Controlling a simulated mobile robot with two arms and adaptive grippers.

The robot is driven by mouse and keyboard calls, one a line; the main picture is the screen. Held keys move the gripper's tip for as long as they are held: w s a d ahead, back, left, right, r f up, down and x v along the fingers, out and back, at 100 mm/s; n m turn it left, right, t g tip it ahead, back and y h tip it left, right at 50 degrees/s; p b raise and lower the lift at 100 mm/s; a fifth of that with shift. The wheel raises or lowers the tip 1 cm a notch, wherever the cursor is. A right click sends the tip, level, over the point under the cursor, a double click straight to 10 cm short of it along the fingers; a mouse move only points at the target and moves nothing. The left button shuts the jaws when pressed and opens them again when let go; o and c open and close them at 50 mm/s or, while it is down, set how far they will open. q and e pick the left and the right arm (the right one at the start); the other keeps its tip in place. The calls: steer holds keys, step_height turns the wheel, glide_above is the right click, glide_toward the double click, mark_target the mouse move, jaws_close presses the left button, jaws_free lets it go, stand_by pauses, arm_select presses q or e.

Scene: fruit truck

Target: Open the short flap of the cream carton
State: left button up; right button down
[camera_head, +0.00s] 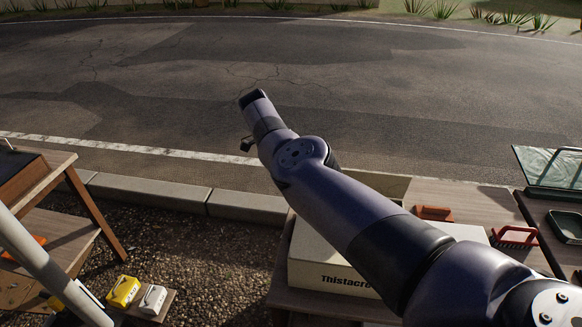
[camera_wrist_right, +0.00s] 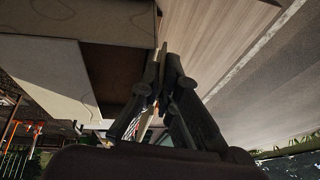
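The cream carton (camera_head: 318,262) stands on a wooden table in the head view, with dark lettering on its front side. My right arm crosses over it and covers much of its top. No part of the carton is clearly seen between the fingertips. I cannot tell which panel is the short flap. My left gripper is not in view.
On the table's right lie a red-brown object (camera_head: 434,213) and a red-handled object (camera_head: 516,236). A green tray (camera_head: 566,226) is farther right. Yellow (camera_head: 122,291) and white (camera_head: 152,300) items stand low at left, near a wooden stand (camera_head: 88,207). Gravel lies between.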

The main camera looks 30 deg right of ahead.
steer(key=shift+s+f, duration=0.1)
steer(key=shift+f, duration=0.05)
steer(key=c, duration=1.8)
jaws_free()
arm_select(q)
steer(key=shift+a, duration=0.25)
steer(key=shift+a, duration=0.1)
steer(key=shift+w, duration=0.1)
arm_select(e)
steer(key=shift+v, duration=3.8)
